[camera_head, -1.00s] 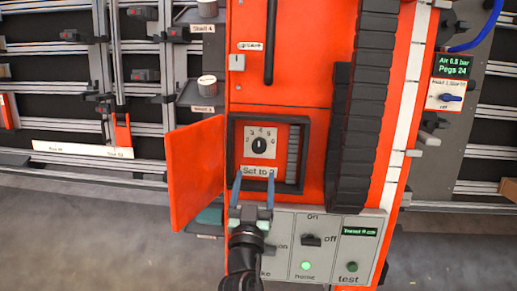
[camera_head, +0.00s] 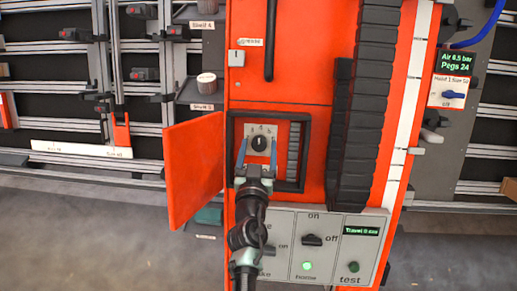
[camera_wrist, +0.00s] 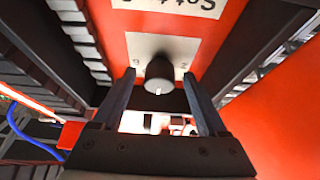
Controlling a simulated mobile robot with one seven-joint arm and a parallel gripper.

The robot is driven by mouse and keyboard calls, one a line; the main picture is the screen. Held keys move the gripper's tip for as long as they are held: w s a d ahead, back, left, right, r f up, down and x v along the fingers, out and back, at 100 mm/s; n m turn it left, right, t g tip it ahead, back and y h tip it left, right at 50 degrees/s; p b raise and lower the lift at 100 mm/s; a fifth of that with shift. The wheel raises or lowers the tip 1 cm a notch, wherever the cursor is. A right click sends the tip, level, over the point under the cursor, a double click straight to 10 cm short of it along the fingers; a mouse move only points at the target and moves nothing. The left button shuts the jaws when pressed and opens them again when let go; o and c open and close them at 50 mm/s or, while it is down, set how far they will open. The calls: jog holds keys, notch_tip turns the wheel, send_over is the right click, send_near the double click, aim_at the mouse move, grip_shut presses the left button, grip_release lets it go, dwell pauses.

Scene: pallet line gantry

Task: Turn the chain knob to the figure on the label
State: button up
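The chain knob (camera_head: 259,143) is a dark round knob on a pale dial plate (camera_head: 270,131) inside a black-framed recess in the orange cabinet. In the wrist view the knob (camera_wrist: 160,73) shows ahead, between the two fingers and apart from them. My gripper (camera_head: 257,147) is open, its two bluish fingers reaching into the recess on either side of the knob. The gripper also shows in the wrist view (camera_wrist: 161,82). The label (camera_wrist: 178,4) appears upside down and cut off at the top of the wrist view. In the head view my gripper hides it.
An orange door (camera_head: 194,172) stands open left of the recess. A control panel (camera_head: 330,240) with switches and a lit green lamp is below. A black cable chain (camera_head: 354,130) runs down the right. The recess frame (camera_head: 307,155) surrounds my fingers closely.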

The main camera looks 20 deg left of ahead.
grip_shut()
